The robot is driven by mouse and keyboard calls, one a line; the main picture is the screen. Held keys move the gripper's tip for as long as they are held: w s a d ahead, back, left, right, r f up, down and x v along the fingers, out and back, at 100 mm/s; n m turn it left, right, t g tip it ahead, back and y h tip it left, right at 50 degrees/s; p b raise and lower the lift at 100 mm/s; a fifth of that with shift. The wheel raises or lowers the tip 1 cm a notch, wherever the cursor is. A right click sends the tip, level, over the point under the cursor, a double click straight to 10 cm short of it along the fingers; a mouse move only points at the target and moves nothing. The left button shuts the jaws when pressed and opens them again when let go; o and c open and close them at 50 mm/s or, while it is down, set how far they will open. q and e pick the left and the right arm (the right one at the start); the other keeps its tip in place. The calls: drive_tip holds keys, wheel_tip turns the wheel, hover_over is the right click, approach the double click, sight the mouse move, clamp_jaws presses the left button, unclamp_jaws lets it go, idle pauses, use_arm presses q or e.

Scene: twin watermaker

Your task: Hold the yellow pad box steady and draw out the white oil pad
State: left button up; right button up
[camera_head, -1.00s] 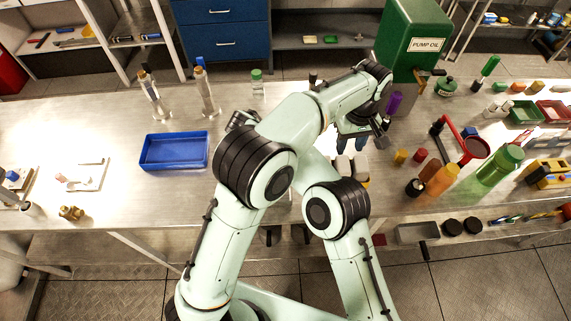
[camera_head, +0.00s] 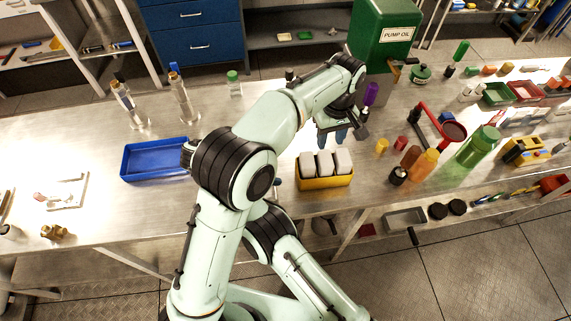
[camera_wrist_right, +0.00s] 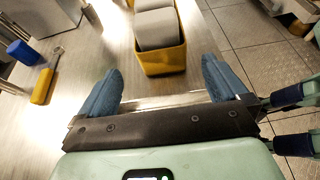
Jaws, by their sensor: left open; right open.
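The yellow pad box (camera_head: 325,182) stands near the front edge of the table, with three whitish pads (camera_head: 325,162) upright in a row. In the right wrist view the box (camera_wrist_right: 163,62) is ahead, with greyish-white pads (camera_wrist_right: 158,28) in it. My left gripper (camera_head: 335,136), with blue fingers, is open and empty just behind the box, apart from it. My right gripper (camera_wrist_right: 161,68) is open, its blue fingers spread to either side of the box's near end, short of it and not touching. In the head view my arm hides it.
A blue tray (camera_head: 157,174) lies left. A red stand with funnel (camera_head: 453,131), orange bottle (camera_head: 426,164) and green bottle (camera_head: 478,147) stand right of the box. The green pump oil tank (camera_head: 380,40) is behind. The table's front edge is close.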

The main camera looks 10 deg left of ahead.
sight(324, 168)
drive_tip(key=x, duration=1.3)
drive_tip(key=shift+c, duration=0.3)
